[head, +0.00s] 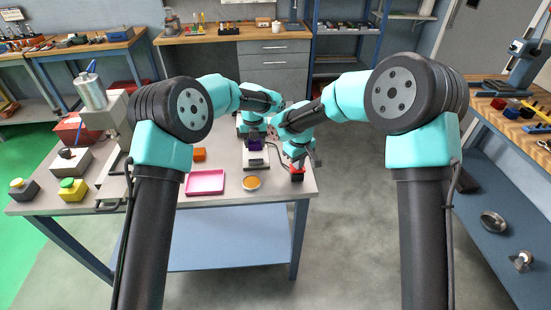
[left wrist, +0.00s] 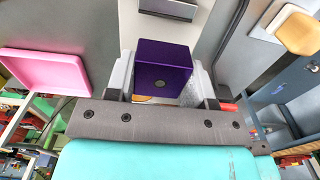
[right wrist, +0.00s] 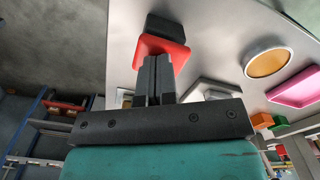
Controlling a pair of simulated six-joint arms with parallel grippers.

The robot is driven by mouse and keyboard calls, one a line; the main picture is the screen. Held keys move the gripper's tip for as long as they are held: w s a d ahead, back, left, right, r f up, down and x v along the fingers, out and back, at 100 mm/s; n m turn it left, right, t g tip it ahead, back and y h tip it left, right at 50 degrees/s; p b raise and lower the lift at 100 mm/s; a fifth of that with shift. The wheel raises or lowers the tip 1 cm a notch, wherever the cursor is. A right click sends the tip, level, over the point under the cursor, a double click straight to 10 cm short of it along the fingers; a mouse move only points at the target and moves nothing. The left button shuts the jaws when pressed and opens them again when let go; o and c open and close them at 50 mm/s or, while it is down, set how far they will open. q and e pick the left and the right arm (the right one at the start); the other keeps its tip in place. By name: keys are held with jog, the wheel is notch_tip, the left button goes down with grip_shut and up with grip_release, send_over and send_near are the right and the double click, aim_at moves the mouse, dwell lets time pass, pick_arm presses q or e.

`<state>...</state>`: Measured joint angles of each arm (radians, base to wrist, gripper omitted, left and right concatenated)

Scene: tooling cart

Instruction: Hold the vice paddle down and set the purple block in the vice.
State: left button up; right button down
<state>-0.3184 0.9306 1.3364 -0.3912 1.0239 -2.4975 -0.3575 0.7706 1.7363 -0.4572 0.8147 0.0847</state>
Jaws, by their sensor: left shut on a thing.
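The purple block (head: 255,145) is between the fingers of my left gripper (head: 254,139). The left wrist view shows the block (left wrist: 163,70) gripped from both sides, in front of a pale vice body (left wrist: 170,30). In the head view it is at the far part of the vice (head: 257,165); whether it touches the vice floor I cannot tell. My right gripper (head: 297,161) is shut and empty, its fingertips at the red vice paddle (head: 297,171). In the right wrist view the closed fingers meet the red paddle (right wrist: 162,50); how far it is pressed I cannot tell.
A pink tray (head: 205,183), a round orange-topped dish (head: 251,183) and an orange block (head: 199,154) are on the cart (head: 225,196) left of the paddle. Buttons on boxes (head: 72,189) and a metal machine (head: 92,95) stand at the cart's left.

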aim_at(256, 156)
jog(key=shift+f, duration=0.15)
pick_arm(q)
jog(key=shift+f, duration=0.75)
jog(key=shift+f, duration=1.4)
pick_arm(e)
jog(key=shift+s, duration=0.1)
pick_arm(q)
jog(key=o, duration=1)
jog(key=shift+r, duration=4.5)
pick_arm(e)
jog(key=shift+r, duration=2.15)
